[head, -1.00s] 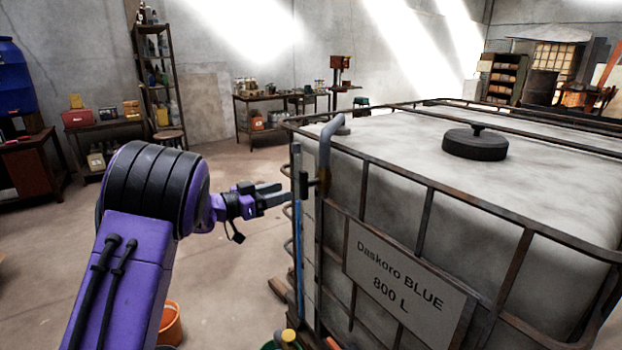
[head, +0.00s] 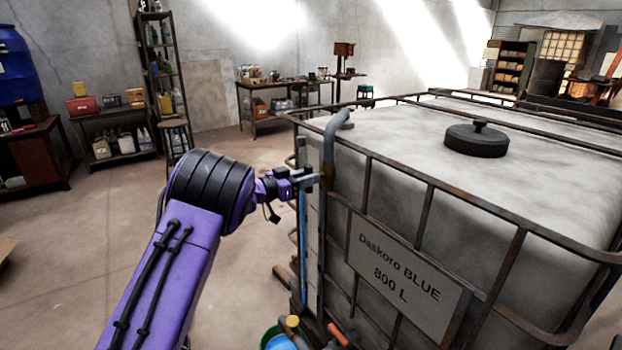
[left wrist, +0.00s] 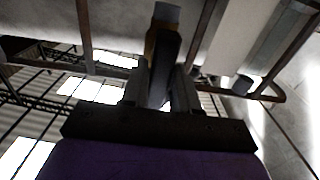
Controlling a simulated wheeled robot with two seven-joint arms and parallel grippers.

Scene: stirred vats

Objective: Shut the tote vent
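The tote (head: 400,150) is a large pale tank in a rusty cage, labelled "Daskoro BLUE 800 L". Its vent is a grey bent pipe (head: 336,128) at the near left corner, with a small brass-coloured valve body (head: 327,178) below the bend. My left gripper (head: 310,181) is at the valve, and its fingers hide the handle in the head view. In the left wrist view a dark handle (left wrist: 162,70) below the yellowish body lies between the two fingers (left wrist: 160,88). I cannot tell whether they press on it. My right gripper is out of view.
A black lid (head: 476,141) sits on top of the tote. Cage bars (head: 366,185) run close to the valve. Benches with bottles and a stool (head: 175,135) are farther back.

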